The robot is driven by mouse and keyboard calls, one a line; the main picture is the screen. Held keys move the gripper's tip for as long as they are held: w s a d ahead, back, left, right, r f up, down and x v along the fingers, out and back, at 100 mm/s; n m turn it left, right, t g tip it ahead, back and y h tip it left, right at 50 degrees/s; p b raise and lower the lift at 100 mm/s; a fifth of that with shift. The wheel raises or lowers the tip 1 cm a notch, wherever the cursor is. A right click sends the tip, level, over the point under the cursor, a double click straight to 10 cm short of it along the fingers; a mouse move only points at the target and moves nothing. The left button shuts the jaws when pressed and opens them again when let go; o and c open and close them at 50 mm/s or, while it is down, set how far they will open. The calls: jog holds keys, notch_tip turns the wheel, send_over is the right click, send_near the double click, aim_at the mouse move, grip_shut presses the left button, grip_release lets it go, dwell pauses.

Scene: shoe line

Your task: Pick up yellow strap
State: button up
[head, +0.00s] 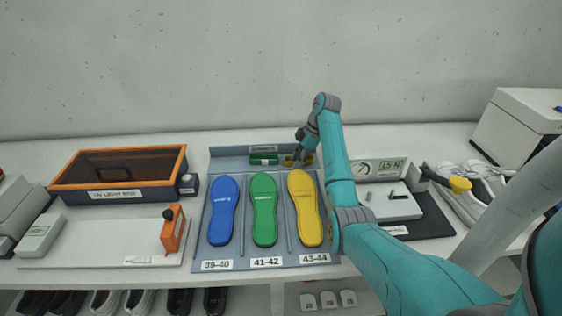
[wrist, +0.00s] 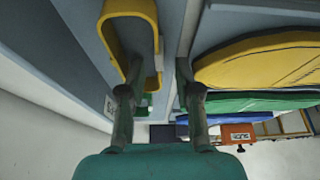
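The yellow strap (wrist: 150,22) is a curved band standing in the grey tray's back strip. In the head view the yellow strap (head: 307,160) sits behind the yellow sole, partly hidden by my gripper (head: 297,156). In the wrist view my gripper (wrist: 159,66) is open. Its left finger overlaps the loop of the strap, and its right finger is outside. One side of the band lies between the two fingers, with a clear gap to the right finger. I cannot tell whether the left finger touches it.
A green strap (head: 264,159) sits left of the yellow one. Blue (head: 222,212), green (head: 264,210) and yellow (head: 304,208) soles lie in front on the grey tray (head: 208,262). A gauge device (head: 388,203) stands right, an orange-rimmed box (head: 64,184) left.

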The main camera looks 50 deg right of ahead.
jog(key=shift+w, duration=0.1)
grip_shut()
dwell(0.4)
